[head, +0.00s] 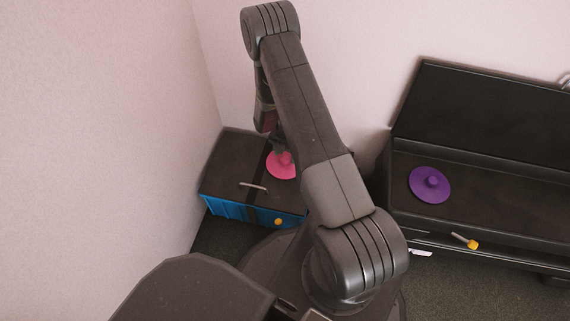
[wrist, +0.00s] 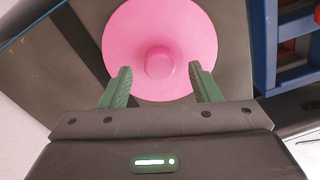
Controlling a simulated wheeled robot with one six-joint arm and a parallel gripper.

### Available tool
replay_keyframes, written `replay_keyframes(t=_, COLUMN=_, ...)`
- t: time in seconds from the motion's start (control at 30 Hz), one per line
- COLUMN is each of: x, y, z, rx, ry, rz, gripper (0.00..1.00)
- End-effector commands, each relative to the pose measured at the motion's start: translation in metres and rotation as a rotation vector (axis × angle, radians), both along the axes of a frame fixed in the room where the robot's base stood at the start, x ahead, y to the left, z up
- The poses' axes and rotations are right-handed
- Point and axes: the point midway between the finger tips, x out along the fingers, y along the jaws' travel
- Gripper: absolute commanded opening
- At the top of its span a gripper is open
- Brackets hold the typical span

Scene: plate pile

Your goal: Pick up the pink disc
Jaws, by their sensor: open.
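The pink disc (head: 281,165) lies on the dark top of a low blue-sided cabinet (head: 226,207) in the head view. In the wrist view the pink disc (wrist: 132,38) fills the upper middle, with a round knob (wrist: 160,63) at its centre. My gripper (wrist: 160,80) is open, with its green fingers apart on the left and right of the knob, a little nearer the camera. I cannot tell whether the fingers touch the disc. In the head view my gripper is close above the disc and partly hidden by my arm.
A purple disc (head: 430,185) with a knob lies on a black bench (head: 490,209) at the right. A yellow-ended handle (head: 466,241) juts from that bench's front. A light handle (head: 252,186) lies on the blue cabinet's top. Pale walls stand close behind and left of the cabinet.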

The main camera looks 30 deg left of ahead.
Motion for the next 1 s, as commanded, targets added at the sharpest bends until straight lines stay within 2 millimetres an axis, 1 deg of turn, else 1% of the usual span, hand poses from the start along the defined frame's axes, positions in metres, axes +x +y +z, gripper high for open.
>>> replay_keyframes(t=0.03, x=0.0, y=0.0, z=-0.013, rx=-0.001, ry=0.001, rz=0.0, gripper=0.57)
replay_keyframes(t=0.13, x=0.0, y=0.0, z=-0.024, rx=-0.001, ry=0.001, rz=0.0, gripper=0.57)
replay_keyframes(t=0.37, x=0.0, y=0.0, z=-0.025, rx=0.0, ry=0.0, rz=0.0, gripper=0.57)
replay_keyframes(t=0.4, x=0.0, y=0.0, z=-0.025, rx=0.0, ry=0.0, rz=0.0, gripper=0.53)
replay_keyframes(t=0.47, x=0.0, y=0.0, z=-0.025, rx=0.0, ry=0.0, rz=-0.001, gripper=0.41)
replay_keyframes(t=0.5, x=0.0, y=0.0, z=-0.025, rx=0.0, ry=0.0, rz=-0.001, gripper=0.33)
replay_keyframes(t=0.63, x=0.0, y=0.0, z=-0.025, rx=0.0, ry=0.0, rz=-0.001, gripper=0.07)
replay_keyframes(t=0.67, x=0.0, y=0.0, z=-0.025, rx=0.0, ry=0.0, rz=-0.001, gripper=0.06)
replay_keyframes(t=0.87, x=0.0, y=0.0, z=-0.024, rx=0.0, ry=0.0, rz=-0.001, gripper=0.06)
replay_keyframes(t=0.93, x=0.0, y=0.001, z=-0.02, rx=0.001, ry=-0.001, rz=-0.001, gripper=0.06)
replay_keyframes(t=1.0, x=0.001, y=0.001, z=-0.011, rx=0.002, ry=-0.002, rz=-0.001, gripper=0.06)
